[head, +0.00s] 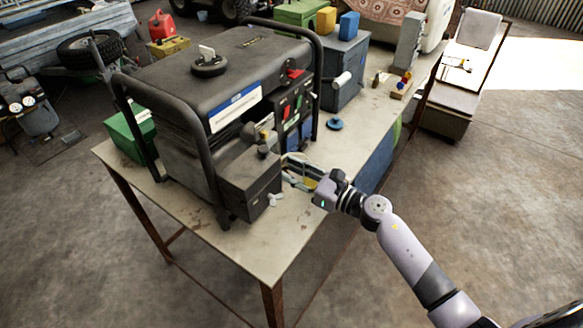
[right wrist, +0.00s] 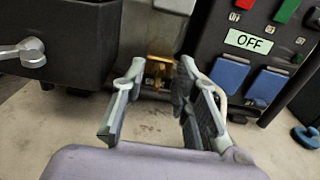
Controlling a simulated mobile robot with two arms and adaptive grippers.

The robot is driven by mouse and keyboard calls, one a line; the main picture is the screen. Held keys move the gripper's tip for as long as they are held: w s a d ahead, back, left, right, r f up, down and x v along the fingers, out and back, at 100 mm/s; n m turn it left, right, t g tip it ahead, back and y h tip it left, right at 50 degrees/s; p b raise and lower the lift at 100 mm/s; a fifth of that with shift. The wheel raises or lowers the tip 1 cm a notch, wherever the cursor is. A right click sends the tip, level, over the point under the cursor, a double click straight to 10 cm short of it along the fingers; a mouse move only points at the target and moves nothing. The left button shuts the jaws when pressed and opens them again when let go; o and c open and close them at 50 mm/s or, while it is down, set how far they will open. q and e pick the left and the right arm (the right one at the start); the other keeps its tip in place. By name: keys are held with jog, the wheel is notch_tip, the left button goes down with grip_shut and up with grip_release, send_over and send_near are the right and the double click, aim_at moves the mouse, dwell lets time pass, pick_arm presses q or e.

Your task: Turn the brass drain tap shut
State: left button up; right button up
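The small brass drain tap (right wrist: 158,74) shows in the right wrist view, low in a recess of the black generator (head: 215,60), between a dark box and the control panel. In the head view I cannot make it out clearly behind my gripper. My right gripper (head: 289,171) is at the generator's front, low over the bench. In the right wrist view its two fingers (right wrist: 160,88) are spread apart with nothing between them. The tap appears beyond the fingertips, roughly centred in the gap; I see no contact. My left gripper is not in view.
The dark box (head: 250,180) with a grey winged knob (head: 275,200) stands left of my gripper. The control panel (right wrist: 255,50) with an OFF label and blue socket covers is to the right. A blue disc (head: 335,124) lies on the bench (head: 275,240). The bench's front corner is clear.

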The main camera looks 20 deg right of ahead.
jog(key=shift+w+a, duration=0.1)
jog(key=shift+w, duration=0.05)
jog(key=shift+c, duration=0.2)
grip_shut()
dwell(0.3)
